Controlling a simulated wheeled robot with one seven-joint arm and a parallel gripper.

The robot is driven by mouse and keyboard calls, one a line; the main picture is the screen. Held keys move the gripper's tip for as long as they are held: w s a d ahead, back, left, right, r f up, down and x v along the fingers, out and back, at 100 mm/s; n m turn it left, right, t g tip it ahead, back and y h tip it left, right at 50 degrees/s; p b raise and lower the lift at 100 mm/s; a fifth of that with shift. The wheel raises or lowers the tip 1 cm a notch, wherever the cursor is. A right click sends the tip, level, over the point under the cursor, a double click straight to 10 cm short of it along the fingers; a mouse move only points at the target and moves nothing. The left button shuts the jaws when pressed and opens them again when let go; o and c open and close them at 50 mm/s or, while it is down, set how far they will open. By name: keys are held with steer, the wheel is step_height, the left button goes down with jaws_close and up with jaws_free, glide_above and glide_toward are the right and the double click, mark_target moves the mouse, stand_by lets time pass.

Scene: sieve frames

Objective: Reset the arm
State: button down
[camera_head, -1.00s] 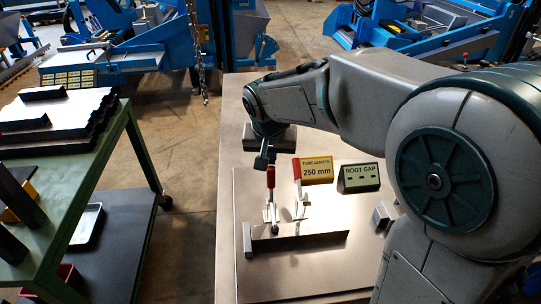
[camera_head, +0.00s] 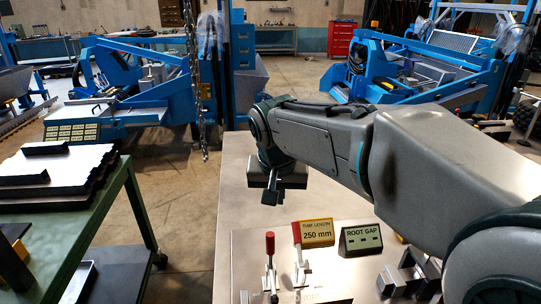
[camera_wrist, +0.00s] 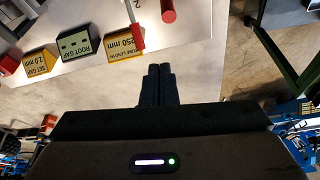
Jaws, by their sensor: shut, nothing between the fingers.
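My gripper (camera_head: 270,194) hangs over the far left part of the metal worktable (camera_head: 232,185), under my bent wrist. In the wrist view my gripper (camera_wrist: 160,70) shows its two fingers together with nothing between them. It is apart from the signs and clamps. My forearm crosses the head view from the right and hides part of the table.
A yellow tube length sign (camera_head: 317,233) and a dark root gap sign (camera_head: 361,240) stand on the table. Two toggle clamps stand nearby, one with a red handle (camera_head: 270,243). A green cart (camera_head: 130,200) is at left. Blue machines (camera_head: 130,90) stand behind.

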steer(key=s+d+f+p, duration=0.1)
steer(key=s+d+f, duration=0.1)
steer(key=s+d, duration=0.2)
steer(key=s+d+f, duration=0.2)
steer(key=s+d, duration=0.3)
steer(key=s, duration=0.2)
steer(key=s+d+f+g+p, duration=0.1)
steer(key=s+d+f, duration=0.1)
steer(key=s+d, duration=0.2)
steer(key=shift+s+d+f+n+p, duration=0.3)
steer(key=shift+s+d+p, duration=0.05)
steer(key=shift+s, duration=0.4)
steer(key=c, duration=2.1)
jaws_free()
steer(key=shift+c, duration=0.2)
